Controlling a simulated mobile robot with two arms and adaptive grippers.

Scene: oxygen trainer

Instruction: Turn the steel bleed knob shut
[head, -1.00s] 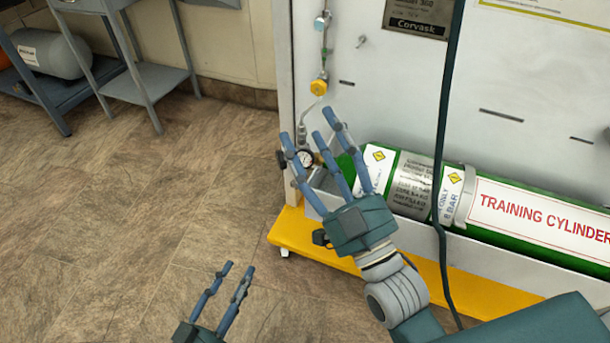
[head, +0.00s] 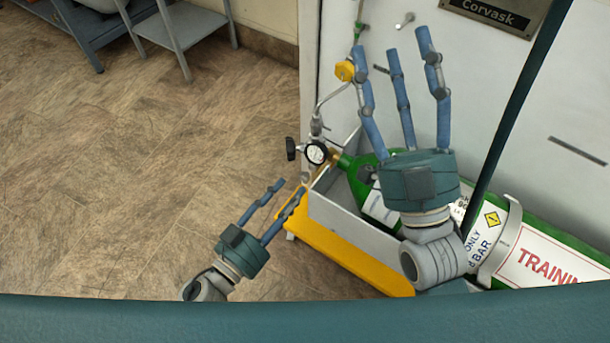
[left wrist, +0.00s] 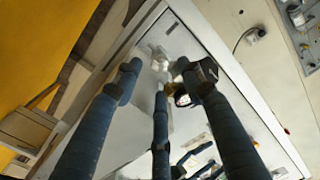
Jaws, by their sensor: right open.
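A small steel fitting (head: 316,127) stands above the pressure gauge (head: 316,153) at the cylinder's neck end; I cannot tell for sure which steel part is the bleed knob. A black knob (head: 291,149) sticks out left of the gauge. My left gripper (head: 290,190) is open and empty, below and left of the gauge, apart from it. In the left wrist view, its spread fingers point toward a shiny steel part (left wrist: 160,62), with the gauge (left wrist: 182,98) beside the right finger. My right gripper (head: 394,52) is open and empty, in front of the white panel.
The green training cylinder (head: 358,178) lies in a grey tray on a yellow base (head: 345,255). A yellow knob (head: 344,71) sits on the pipe above.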

